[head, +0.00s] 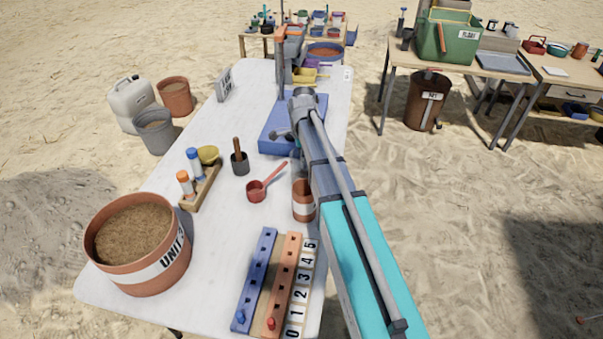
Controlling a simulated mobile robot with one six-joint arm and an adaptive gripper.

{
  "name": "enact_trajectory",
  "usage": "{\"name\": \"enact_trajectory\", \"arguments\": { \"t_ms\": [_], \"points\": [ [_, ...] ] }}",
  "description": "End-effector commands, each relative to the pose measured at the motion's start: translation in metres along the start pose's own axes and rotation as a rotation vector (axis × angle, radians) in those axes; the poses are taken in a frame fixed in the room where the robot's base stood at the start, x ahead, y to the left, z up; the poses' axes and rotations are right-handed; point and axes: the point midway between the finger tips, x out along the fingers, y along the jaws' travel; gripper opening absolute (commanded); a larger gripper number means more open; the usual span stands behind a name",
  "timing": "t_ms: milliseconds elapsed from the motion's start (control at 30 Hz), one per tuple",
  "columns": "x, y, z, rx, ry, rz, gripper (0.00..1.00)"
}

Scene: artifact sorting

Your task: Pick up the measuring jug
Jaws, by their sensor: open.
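A small red cup with a long handle (257,191) lies on the white table, left of my arm; it is the likeliest measuring jug, but I cannot tell for sure. A brown cup with a pale band (302,203) stands to its right, partly hidden by my arm. My gripper (279,135) appears as a small dark shape over the blue tray (267,143), beyond the red cup and apart from it. It is open, with nothing seen in it; my arm hides much of it.
A large soil-filled pot (160,275) stands at the front left. A rack with vials (204,187), a dark pot with a brown handle (239,164) and numbered peg boards (284,285) are nearby. A grey and orange stand (290,50) rises at the back.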

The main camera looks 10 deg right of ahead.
Motion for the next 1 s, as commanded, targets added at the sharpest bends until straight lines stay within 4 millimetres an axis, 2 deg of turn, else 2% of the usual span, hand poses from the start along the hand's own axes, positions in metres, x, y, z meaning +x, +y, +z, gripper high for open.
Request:
{"name": "enact_trajectory", "arguments": {
  "t_ms": [133, 733, 967, 1000],
  "points": [
    [0.0058, 0.0000, -0.0002, 0.000, 0.000, 0.000, 0.44],
    [0.0052, 0.0000, -0.0006, 0.001, 0.000, 0.000, 0.44],
    [0.0052, 0.0000, -0.0006, 0.001, 0.000, 0.000, 0.02],
    [0.0052, 0.0000, -0.0006, 0.001, 0.000, 0.000, 0.00]
  ]
}}
